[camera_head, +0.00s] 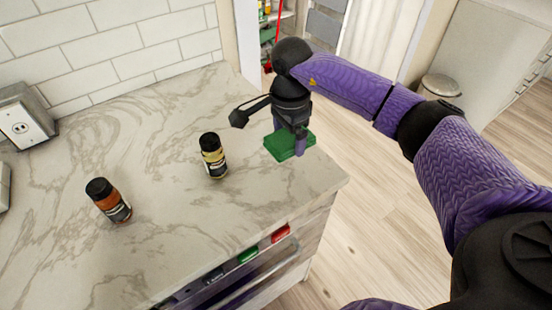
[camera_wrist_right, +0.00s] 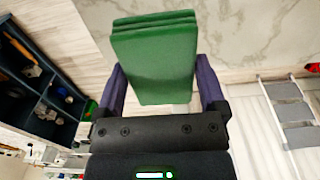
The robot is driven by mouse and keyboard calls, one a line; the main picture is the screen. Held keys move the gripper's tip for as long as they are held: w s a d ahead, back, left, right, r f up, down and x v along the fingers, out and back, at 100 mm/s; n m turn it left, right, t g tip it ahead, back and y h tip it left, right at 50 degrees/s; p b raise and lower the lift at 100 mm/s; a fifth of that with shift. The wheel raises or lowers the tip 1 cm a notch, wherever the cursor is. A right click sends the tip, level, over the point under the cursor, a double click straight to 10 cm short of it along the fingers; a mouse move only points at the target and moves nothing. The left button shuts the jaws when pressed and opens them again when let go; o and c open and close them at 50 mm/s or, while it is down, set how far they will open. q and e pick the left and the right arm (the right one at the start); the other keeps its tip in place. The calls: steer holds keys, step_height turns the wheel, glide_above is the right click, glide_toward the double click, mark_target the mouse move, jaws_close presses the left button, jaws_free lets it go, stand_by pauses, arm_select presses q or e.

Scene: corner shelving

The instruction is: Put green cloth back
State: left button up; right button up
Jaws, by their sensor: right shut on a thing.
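The green cloth (camera_head: 284,146) is a folded, flat stack held at the right end of the marble counter in the head view. My right gripper (camera_head: 290,140) is shut on it, and the arm comes in from the right. In the right wrist view the cloth (camera_wrist_right: 155,55) sits between the two purple fingers of the gripper (camera_wrist_right: 160,90). I cannot tell whether the cloth touches the counter. My left gripper is not in view.
Two spice bottles, one yellow-labelled (camera_head: 213,156) and one orange (camera_head: 108,200), stand on the marble counter (camera_head: 160,140). An open drawer (camera_head: 240,262) with coloured items shows below its front edge. A bin (camera_head: 440,87) stands on the floor behind my arm. Dark shelving (camera_wrist_right: 42,85) shows in the wrist view.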

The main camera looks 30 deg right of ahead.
mark_target(288, 167)
step_height(288, 167, down, 6)
steer(key=shift+s+d+f+b, duration=0.1)
steer(key=shift+f+b, duration=0.15)
steer(key=shift+b, duration=0.3)
steer(key=shift+f, duration=0.2)
steer(key=shift+r, duration=0.1)
steer(key=o, duration=0.9)
step_height(288, 167, up, 11)
steer(key=shift+r+p, duration=0.2)
steer(key=shift+p, duration=0.95)
steer(key=shift+r, duration=0.35)
